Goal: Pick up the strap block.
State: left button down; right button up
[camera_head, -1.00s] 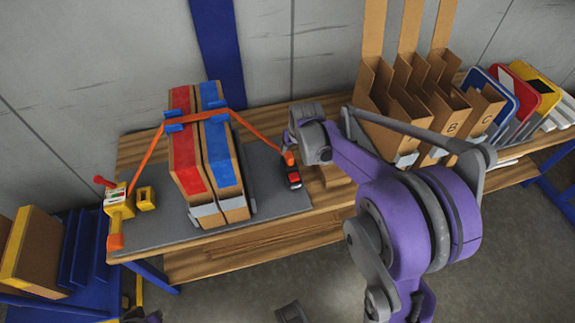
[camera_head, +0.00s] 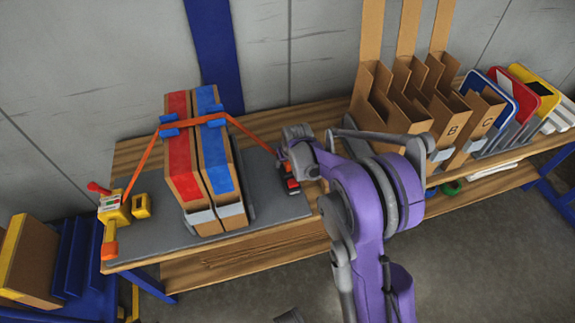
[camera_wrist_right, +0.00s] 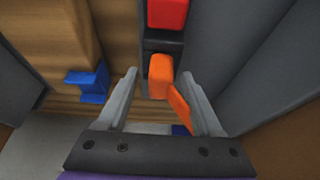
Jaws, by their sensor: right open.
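An orange strap (camera_head: 245,131) runs over two upright cartons, one with red tape (camera_head: 179,140) and one with blue tape (camera_head: 215,140). At its right end is an orange block (camera_wrist_right: 160,75), which I take as the strap block. My right gripper (camera_head: 284,158) is over that end at the bench mat's right side and partly hides it in the head view. In the right wrist view, my right gripper's open fingers (camera_wrist_right: 160,88) stand on either side of the orange block, with gaps visible. My left gripper is not in view.
A red and black piece (camera_wrist_right: 167,15) lies just beyond the orange block. A yellow ratchet (camera_head: 115,208) sits at the mat's left end. Cardboard slots (camera_head: 400,110) and sign plates (camera_head: 530,90) stand to the right. A blue clip (camera_wrist_right: 88,83) shows by the cartons.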

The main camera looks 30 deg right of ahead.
grip_shut()
dwell(0.3)
notch_tip(320, 180, up, 10)
jog(key=shift+r+p, duration=0.1)
jog(key=shift+p, duration=0.75)
jog(key=c, duration=0.6)
grip_release()
jog(key=shift+c, duration=0.2)
grip_shut()
